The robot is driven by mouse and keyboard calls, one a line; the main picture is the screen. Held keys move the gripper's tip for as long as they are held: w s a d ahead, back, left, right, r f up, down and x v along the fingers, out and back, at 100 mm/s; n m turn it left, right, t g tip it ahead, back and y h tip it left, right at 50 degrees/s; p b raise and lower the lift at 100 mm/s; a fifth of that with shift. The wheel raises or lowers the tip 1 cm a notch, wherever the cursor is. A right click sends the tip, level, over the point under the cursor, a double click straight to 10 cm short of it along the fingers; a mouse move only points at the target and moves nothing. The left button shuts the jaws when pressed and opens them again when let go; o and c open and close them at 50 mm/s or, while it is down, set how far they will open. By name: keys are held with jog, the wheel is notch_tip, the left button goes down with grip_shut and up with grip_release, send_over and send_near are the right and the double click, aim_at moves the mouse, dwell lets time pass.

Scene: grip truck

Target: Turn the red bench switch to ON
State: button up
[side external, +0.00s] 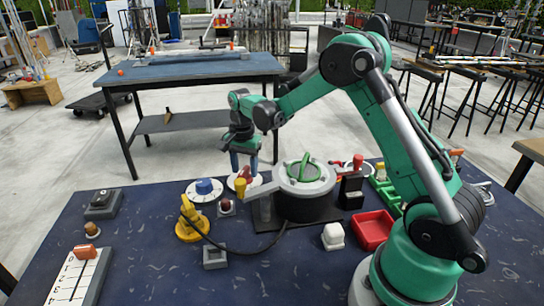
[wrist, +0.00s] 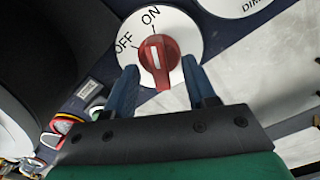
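The red bench switch (wrist: 158,62) is a red knob with a white pointer line, on a white round dial (wrist: 188,28) marked OFF and ON. In the wrist view the pointer line aims at the ON mark. In the side view the red switch (side external: 241,181) is partly hidden by my fingers and a yellow part. My gripper (wrist: 160,68) is open, with one blue finger on each side of the knob. Narrow gaps seem to show between fingers and knob. My gripper (side external: 244,167) also shows above the dial in the side view.
A blue knob on a white dial (side external: 204,190) stands left of the switch. A grey unit with a green handle (side external: 303,171) stands close on the right. A yellow device (side external: 191,221) with a cable, a red tray (side external: 373,229) and a slider panel (side external: 77,275) are nearer the front.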

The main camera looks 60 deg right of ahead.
aim_at(245, 169)
jog(key=shift+r, duration=2.8)
